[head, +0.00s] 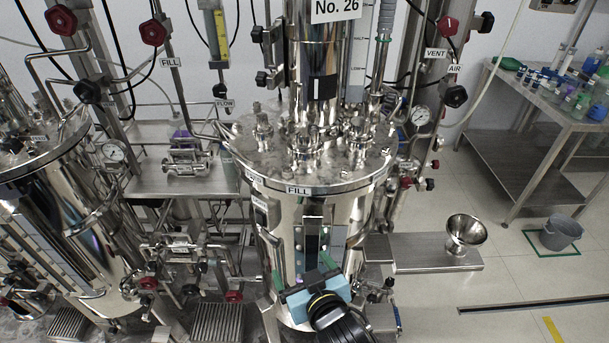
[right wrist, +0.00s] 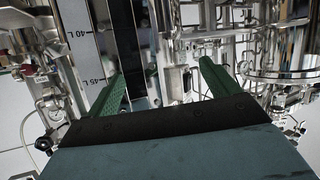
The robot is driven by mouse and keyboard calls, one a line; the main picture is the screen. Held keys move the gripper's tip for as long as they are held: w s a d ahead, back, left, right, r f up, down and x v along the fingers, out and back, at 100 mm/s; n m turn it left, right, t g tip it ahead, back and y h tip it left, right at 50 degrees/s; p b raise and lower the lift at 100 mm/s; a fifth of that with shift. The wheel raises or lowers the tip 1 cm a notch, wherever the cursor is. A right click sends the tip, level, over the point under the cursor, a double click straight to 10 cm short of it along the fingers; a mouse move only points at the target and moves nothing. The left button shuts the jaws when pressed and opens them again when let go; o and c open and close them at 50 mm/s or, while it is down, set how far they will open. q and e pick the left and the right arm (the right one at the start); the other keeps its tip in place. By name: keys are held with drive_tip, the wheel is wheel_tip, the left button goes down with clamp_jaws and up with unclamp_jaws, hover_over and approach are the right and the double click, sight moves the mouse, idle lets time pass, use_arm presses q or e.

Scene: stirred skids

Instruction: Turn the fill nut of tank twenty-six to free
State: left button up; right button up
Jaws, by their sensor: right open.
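Tank twenty-six (head: 284,225) is the shiny steel vessel in the middle of the head view, under the sign "No. 26" (head: 335,9). A "FILL" label (head: 299,189) sits on its front lid rim. Several steel fittings (head: 305,137) stand on the lid; I cannot tell which one is the fill nut. My right gripper (head: 302,268) is below the lid, in front of the tank's lower front. Its green fingers are apart with nothing between them; they also show in the right wrist view (right wrist: 162,70), near a scale marked 40 L and 45 L (right wrist: 90,50). My left gripper is not in view.
Another tank (head: 65,235) stands at the left. Dark red and black knobs (head: 153,32) stick out around the pipes. A bench (head: 540,105) with bottles and a grey bucket (head: 561,233) are at the right.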

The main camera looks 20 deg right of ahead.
sight(304, 145)
drive_tip(key=d+r+m+t+h+p, duration=0.1)
drive_tip(key=d+r+t, duration=0.1)
drive_tip(key=r, duration=0.8)
drive_tip(key=d+r+m+t+h+p, duration=0.1)
drive_tip(key=d+r+t, duration=0.1)
drive_tip(key=r, duration=0.9)
drive_tip(key=w+p, duration=0.2)
drive_tip(key=w, duration=1.1)
drive_tip(key=shift+w+d+r, duration=0.1)
drive_tip(key=shift+w+d, duration=0.05)
drive_tip(key=shift+w, duration=0.05)
drive_tip(key=shift+p, duration=0.35)
drive_tip(key=c, duration=1)
